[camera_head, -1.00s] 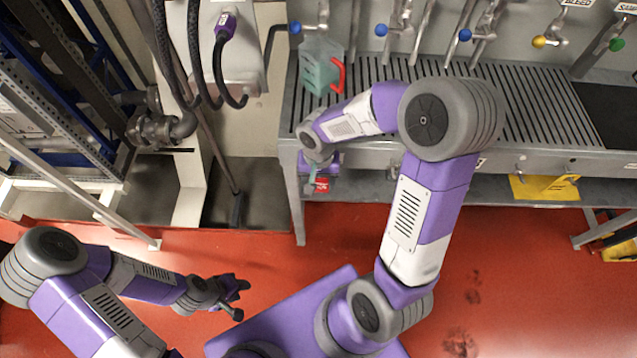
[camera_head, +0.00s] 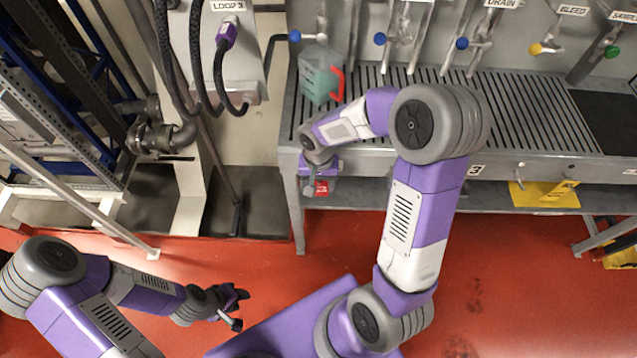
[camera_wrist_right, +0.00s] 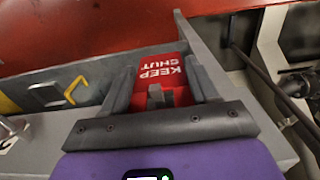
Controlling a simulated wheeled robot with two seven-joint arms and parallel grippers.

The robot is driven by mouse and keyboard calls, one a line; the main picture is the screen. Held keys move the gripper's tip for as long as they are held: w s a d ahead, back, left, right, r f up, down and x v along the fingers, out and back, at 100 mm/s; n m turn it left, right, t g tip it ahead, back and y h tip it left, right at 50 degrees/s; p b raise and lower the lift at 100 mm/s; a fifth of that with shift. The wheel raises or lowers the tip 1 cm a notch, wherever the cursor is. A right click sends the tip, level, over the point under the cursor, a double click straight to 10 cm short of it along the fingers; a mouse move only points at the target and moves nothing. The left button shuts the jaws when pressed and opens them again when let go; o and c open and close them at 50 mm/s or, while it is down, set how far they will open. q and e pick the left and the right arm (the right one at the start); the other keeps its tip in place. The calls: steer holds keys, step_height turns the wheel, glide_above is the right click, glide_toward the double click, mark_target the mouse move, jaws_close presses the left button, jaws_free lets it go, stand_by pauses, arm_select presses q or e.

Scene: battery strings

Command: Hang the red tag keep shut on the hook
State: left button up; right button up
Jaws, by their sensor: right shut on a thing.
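The red tag (camera_wrist_right: 158,76) reads KEEP SHUT and shows upside down in the right wrist view, between the two grey fingers of my right gripper (camera_wrist_right: 163,90). In the head view the red tag (camera_head: 321,187) sits just below my right gripper (camera_head: 316,178), at the front left corner of the grey bench. My right gripper is shut on the tag. My left gripper (camera_head: 238,308) is empty over the red floor, its fingers apart. A small metal hook (camera_head: 519,178) shows on the bench front, well to the right of my right gripper.
The grey bench (camera_head: 520,110) has a slatted top with a teal jug with a red handle (camera_head: 320,77) on it. Pipes and a blue frame stand at the left. The red floor in front is open.

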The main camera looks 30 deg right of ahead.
steer(key=shift+w+d, duration=0.25)
steer(key=shift+d, duration=0.05)
steer(key=o, duration=1.2)
step_height(320, 180, up, 7)
steer(key=p, duration=0.2)
steer(key=shift+a+f+p, duration=0.1)
steer(key=shift+f+p, duration=0.05)
steer(key=shift+p, duration=0.25)
steer(key=shift+s+a+r, duration=0.15)
steer(key=shift+s+r, duration=0.05)
steer(key=shift+r, duration=0.3)
